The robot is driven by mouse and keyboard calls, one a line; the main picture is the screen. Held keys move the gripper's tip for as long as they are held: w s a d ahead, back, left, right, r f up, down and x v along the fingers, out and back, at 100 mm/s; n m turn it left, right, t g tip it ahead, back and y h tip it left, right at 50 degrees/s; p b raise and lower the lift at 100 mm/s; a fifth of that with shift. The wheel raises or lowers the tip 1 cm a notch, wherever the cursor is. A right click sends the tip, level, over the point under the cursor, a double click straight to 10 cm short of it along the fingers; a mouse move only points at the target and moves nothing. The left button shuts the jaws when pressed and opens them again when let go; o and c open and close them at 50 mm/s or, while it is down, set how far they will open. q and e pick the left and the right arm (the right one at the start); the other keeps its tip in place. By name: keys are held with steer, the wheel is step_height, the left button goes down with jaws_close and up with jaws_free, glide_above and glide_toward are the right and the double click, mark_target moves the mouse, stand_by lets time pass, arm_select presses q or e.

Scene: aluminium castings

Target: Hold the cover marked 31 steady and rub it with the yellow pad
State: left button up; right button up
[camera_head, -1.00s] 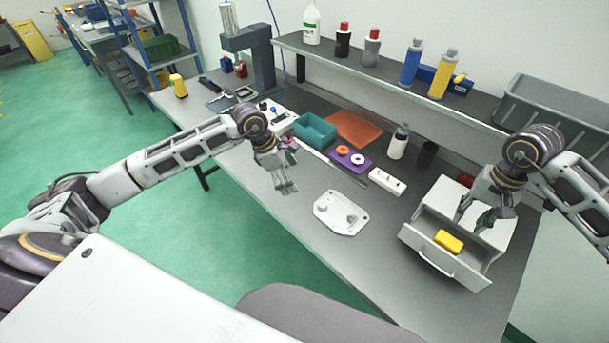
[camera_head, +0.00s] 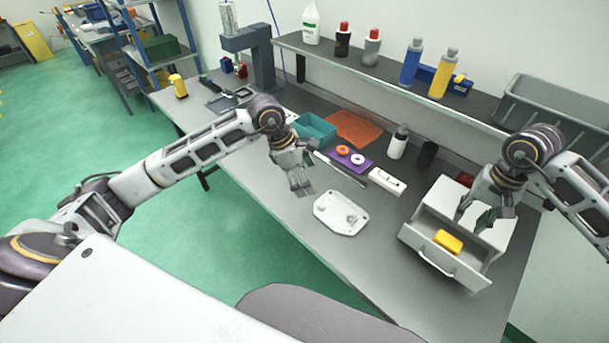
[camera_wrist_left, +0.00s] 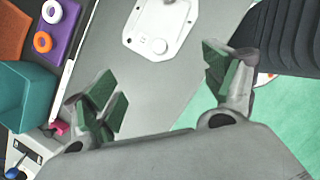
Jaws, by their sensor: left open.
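The cover (camera_head: 341,213) is a flat pale casting lying on the grey bench; it also shows at the top of the left wrist view (camera_wrist_left: 150,30). I cannot read its mark. The yellow pad (camera_head: 448,241) lies inside the open drawer (camera_head: 432,262) of a white cabinet. My left gripper (camera_head: 303,190) is open and empty, above the bench to the upper left of the cover and apart from it. Its spread green-padded fingers (camera_wrist_left: 165,90) show in the left wrist view. My right gripper (camera_head: 474,215) has its fingers apart with nothing between them, above the drawer's back part near the pad.
Behind the cover are a white block (camera_head: 387,182), a purple tray (camera_head: 350,160) with orange and white rings, a teal bin (camera_head: 315,130) and an orange mat (camera_head: 355,128). White and dark bottles stand farther back. The bench front around the cover is clear.

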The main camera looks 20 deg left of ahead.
mark_target(322, 204)
arm_select(q)
steer(key=shift+x, duration=6.75)
